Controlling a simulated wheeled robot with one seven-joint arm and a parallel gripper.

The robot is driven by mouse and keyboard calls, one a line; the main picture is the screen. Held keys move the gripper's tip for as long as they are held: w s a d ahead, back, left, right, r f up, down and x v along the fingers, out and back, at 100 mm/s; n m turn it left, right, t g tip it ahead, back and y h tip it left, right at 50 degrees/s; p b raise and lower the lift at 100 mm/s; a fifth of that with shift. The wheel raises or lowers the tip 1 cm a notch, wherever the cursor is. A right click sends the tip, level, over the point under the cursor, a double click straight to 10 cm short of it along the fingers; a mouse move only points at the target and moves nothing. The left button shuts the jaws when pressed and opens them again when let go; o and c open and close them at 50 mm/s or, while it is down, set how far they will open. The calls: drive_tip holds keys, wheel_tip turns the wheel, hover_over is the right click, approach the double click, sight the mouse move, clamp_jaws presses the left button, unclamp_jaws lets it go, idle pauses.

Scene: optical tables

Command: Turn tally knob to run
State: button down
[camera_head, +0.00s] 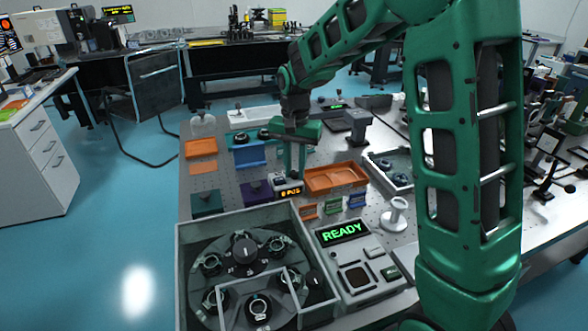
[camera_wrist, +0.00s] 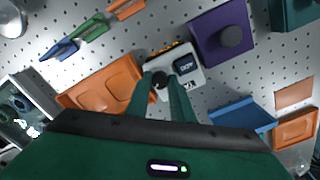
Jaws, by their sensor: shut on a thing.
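The tally box (camera_head: 289,188) is a small pale unit on the perforated table, with a dark display showing amber characters that I cannot read surely. In the wrist view, the tally box (camera_wrist: 188,58) shows a dark display and a black round knob (camera_wrist: 158,85). My gripper (camera_head: 291,172) points down over the box. In the wrist view, my gripper (camera_wrist: 160,77) has its two green fingers on either side of the knob, shut on it. The knob's pointer and its markings are hidden or too small to read.
An orange tray (camera_head: 336,177) stands right of the box and a purple block (camera_head: 256,191) left of it. A blue bin (camera_head: 250,155) lies behind. In front are a walled carousel unit (camera_head: 190,240) and a panel reading READY (camera_head: 342,232). Small coloured clips lie close by.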

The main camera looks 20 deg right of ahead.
sight(295, 171)
drive_tip(key=n, duration=0.7)
drive_tip(key=shift+w+r, duration=0.1)
drive_tip(key=shift+w, duration=0.05)
drive_tip(key=n, duration=0.6)
drive_tip(key=shift+n, duration=0.4)
drive_tip(key=c, duration=1.6)
unclamp_jaws()
drive_tip(key=shift+o, duration=0.2)
drive_tip(key=shift+r, duration=3.9)
